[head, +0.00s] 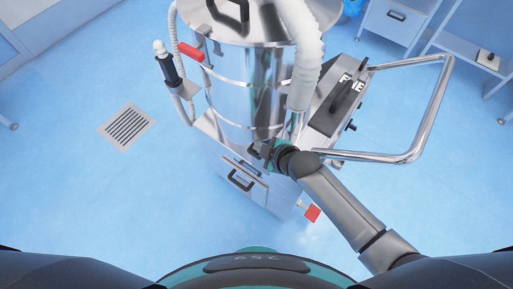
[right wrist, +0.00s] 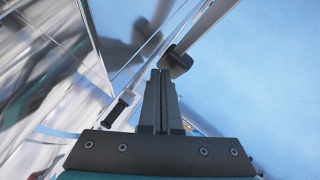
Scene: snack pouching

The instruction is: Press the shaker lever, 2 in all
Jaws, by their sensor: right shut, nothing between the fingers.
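The machine is a shiny steel drum (head: 235,85) on a boxy steel base (head: 225,170). My right gripper (head: 268,153) is at the front of the drum's lower part, and my own wrist hides some of the machine there. In the right wrist view its fingers (right wrist: 160,75) are together with nothing between them. A metal bar with a dark block at its end (right wrist: 180,63), possibly the shaker lever, shows close to the fingertips. I cannot tell whether they touch. My left gripper is not in view.
A red handle (head: 191,52) is on the drum's upper left. A red piece (head: 312,213) sticks out at the lower right of the base. A steel tube frame (head: 405,157) juts out right. A floor drain (head: 126,126) lies left. The blue floor is otherwise largely clear.

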